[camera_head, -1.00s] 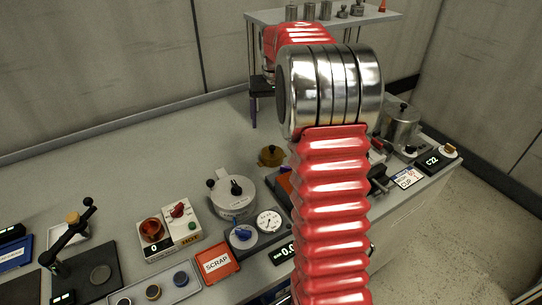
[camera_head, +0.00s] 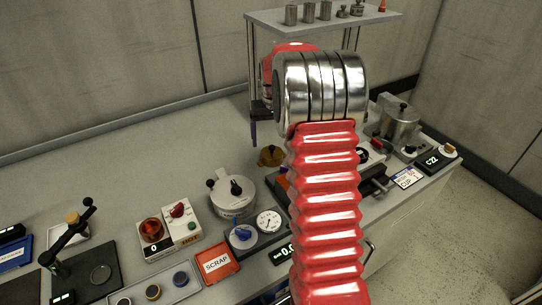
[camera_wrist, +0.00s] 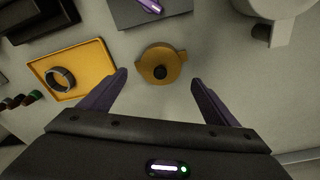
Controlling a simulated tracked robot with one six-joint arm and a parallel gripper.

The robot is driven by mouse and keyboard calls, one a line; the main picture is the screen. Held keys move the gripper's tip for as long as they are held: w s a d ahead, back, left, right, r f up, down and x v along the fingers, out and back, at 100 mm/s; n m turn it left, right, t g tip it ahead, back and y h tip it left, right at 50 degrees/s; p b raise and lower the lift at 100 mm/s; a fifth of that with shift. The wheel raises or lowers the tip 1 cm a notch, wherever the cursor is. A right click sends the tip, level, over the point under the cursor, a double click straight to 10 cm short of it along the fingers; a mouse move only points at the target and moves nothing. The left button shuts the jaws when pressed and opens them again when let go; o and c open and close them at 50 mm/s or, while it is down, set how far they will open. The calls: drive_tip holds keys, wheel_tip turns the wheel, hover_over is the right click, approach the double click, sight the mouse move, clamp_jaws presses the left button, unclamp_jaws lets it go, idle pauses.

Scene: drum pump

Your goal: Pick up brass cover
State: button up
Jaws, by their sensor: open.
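The brass cover (camera_head: 271,156) is a round yellow-brown lid with a dark knob. It sits on the bench behind the grey drum and left of my arm. In the wrist view the brass cover (camera_wrist: 161,64) lies near the upper middle, with its dark knob toward me and small tabs at its rim. My gripper (camera_wrist: 158,82) is open, its two purple fingers spread left and right of the cover and apart from it. Nothing is between the fingertips except the view of the cover beyond. In the head view the gripper is mostly hidden behind my arm.
A yellow tray (camera_wrist: 97,55) with a dark ring lies left of the cover. A grey plate (camera_wrist: 128,13) and a pale drum (camera_wrist: 278,8) are close by. A raised shelf (camera_head: 345,24) stands behind. A red SCRAP bin (camera_head: 217,262) is at the front.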

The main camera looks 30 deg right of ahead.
sight(272, 146)
drive_tip(key=shift+w+f, duration=0.15)
drive_tip(key=shift+f, duration=2.45)
drive_tip(key=shift+d, duration=0.1)
drive_tip(key=c, duration=1.2)
